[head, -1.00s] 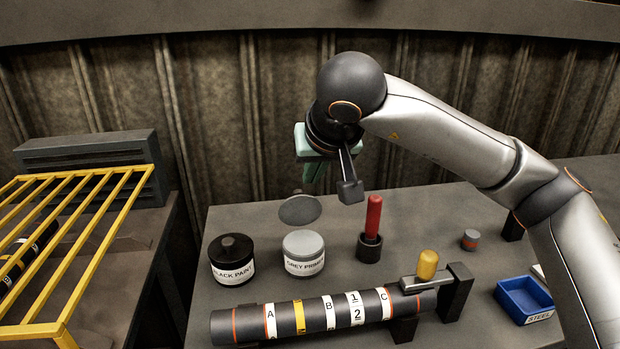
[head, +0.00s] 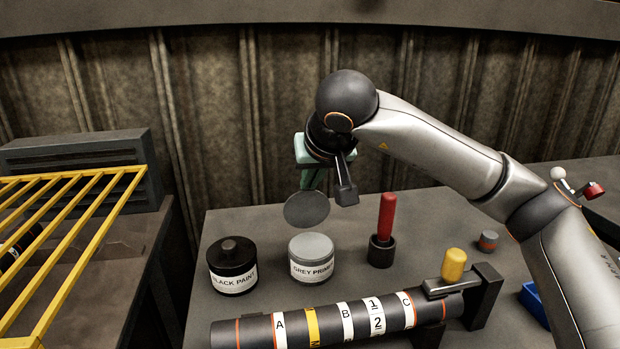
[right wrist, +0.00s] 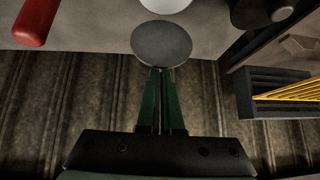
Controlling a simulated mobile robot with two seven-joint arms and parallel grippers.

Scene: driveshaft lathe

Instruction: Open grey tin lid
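The grey primer tin (head: 312,262) stands on the bench, with a label on its front and a flat light grey top. Its dark grey round lid (head: 306,209) is off the tin, tilted in the air above and behind it. My right gripper (head: 312,184) is shut on the lid at its upper edge. In the right wrist view, the green fingers (right wrist: 161,72) are close together and meet the rim of the lid (right wrist: 162,45); the exact grip point is hidden. My left gripper is not in view.
A black paint tin (head: 232,268) stands left of the grey tin. A red-handled tool (head: 386,216) stands in a dark holder to the right. The banded shaft (head: 340,322) lies in front. A yellow rack (head: 75,225) is at left; a corrugated wall is behind.

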